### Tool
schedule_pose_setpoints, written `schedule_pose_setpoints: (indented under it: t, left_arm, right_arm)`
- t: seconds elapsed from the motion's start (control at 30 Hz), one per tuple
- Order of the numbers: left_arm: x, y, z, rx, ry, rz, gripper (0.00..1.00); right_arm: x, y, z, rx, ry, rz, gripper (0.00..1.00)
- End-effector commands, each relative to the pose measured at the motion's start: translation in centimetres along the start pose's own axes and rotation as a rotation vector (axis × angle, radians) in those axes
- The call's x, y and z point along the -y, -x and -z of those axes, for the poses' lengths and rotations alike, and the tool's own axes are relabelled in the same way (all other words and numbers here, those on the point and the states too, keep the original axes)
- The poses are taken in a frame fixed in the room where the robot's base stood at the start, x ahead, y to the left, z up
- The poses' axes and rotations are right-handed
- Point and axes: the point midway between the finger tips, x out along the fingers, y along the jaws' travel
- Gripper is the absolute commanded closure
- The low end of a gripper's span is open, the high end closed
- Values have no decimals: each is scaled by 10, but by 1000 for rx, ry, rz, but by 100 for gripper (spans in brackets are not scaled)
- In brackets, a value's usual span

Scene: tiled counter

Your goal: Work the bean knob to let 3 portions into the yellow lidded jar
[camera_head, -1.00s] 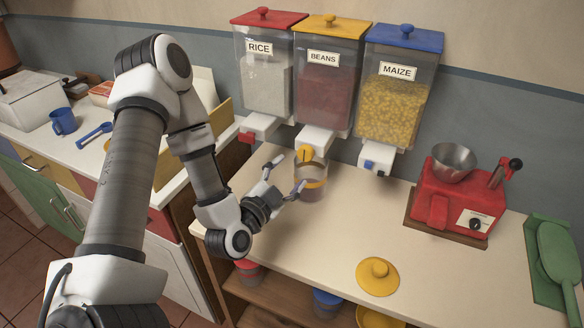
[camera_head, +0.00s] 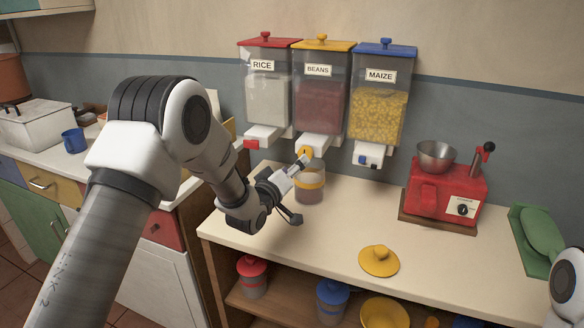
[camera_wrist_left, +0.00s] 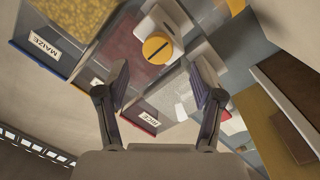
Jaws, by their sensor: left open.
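The bean dispenser (camera_head: 320,100) has a yellow lid, a BEANS label and a white spout with a round yellow knob (camera_head: 304,153). In the left wrist view the knob (camera_wrist_left: 157,46) shows a dark slot and lies ahead, between the fingertips. The clear jar with a yellow band (camera_head: 310,187) stands under the spout; its lower part looks brownish. Its yellow lid (camera_head: 379,260) lies apart on the counter. My left gripper (camera_head: 298,190) is open and empty; its upper finger is close to the knob, contact unclear. It also shows in the left wrist view (camera_wrist_left: 162,72). My right gripper is out of view.
The rice dispenser (camera_head: 268,95) and maize dispenser (camera_head: 379,105) flank the beans.

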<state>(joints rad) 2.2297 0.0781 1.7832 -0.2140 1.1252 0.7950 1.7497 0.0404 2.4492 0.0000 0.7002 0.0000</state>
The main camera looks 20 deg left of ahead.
Motion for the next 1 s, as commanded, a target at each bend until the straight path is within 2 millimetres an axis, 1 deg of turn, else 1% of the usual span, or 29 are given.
schedule_pose_setpoints:
  t: [0.03,0.2,0.3,0.43,0.63,0.67,0.7,0.77,0.8,0.83,1.0]
  left_arm:
    - [-2,-8,2,-1,-1,-2,33]
    - [-2,-41,2,-1,-1,-1,33]
    - [-1,-58,2,-2,-1,-1,33]
    - [-1,-67,2,-1,0,0,33]
    - [0,-68,2,-1,0,1,33]
    - [0,-68,2,-1,0,1,36]
    - [0,-68,2,-1,0,1,51]
    - [0,-68,2,-1,0,1,72]
    - [0,-68,2,-1,0,0,86]
    - [0,-68,2,-1,0,0,92]
    - [0,-68,2,-1,-1,0,92]
  right_arm:
    - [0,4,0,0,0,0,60]
    - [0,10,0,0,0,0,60]
    - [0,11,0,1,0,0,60]
    - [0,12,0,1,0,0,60]
    - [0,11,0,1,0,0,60]
    - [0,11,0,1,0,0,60]
    - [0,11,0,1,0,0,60]
    - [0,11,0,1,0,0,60]
    - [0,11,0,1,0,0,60]
    - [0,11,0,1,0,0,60]
    - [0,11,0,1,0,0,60]
